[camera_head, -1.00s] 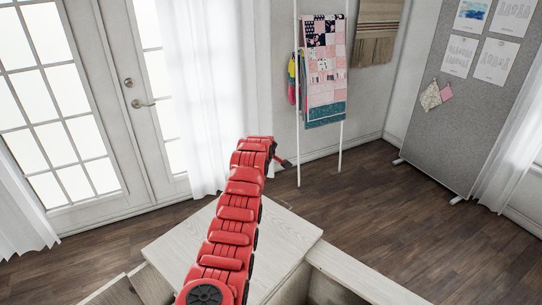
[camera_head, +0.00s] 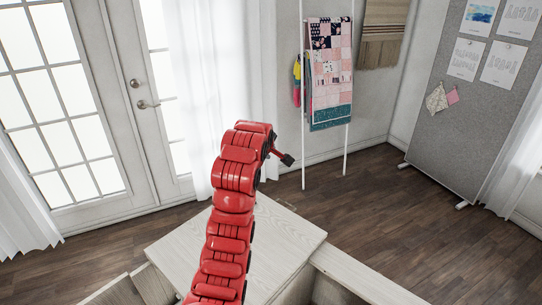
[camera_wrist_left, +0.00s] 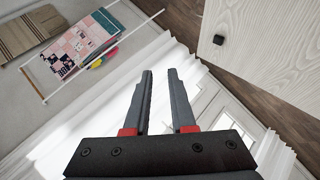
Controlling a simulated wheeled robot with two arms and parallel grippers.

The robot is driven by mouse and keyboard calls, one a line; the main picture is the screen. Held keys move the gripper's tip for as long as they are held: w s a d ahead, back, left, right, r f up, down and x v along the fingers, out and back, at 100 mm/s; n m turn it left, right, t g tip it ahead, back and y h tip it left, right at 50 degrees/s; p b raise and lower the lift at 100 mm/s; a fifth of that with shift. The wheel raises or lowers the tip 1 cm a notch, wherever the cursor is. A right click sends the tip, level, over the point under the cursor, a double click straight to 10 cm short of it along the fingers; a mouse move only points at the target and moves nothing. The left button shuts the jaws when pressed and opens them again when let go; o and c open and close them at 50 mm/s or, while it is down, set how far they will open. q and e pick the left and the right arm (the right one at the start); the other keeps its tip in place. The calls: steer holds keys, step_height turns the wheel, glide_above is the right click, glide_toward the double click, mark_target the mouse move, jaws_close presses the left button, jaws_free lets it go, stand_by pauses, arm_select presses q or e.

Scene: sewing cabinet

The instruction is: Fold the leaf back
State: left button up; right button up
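A pale wood-grain panel (camera_head: 285,240) of the cabinet lies flat at the bottom centre of the head view. I take it for the leaf, but cannot be sure. My red left arm crosses over it and hides its middle. The left gripper (camera_head: 288,159) shows small past the arm's bend, above the panel's far side. In the left wrist view the two fingers of this gripper (camera_wrist_left: 159,75) are apart with nothing between them. A pale panel (camera_wrist_left: 265,45) with a black knob (camera_wrist_left: 218,39) is at the upper right there, apart from the fingers. My right gripper is out of view.
A cabinet edge (camera_head: 365,275) runs to the lower right, with an opening beside it. Dark wood floor (camera_head: 400,225) is clear to the right. A white ladder rack with a quilt (camera_head: 331,70) leans on the wall, and a grey pinboard (camera_head: 470,115) stands right.

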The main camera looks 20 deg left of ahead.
arm_select(q)
steer(key=shift+s+r, duration=0.35)
steer(key=shift+c, duration=0.2)
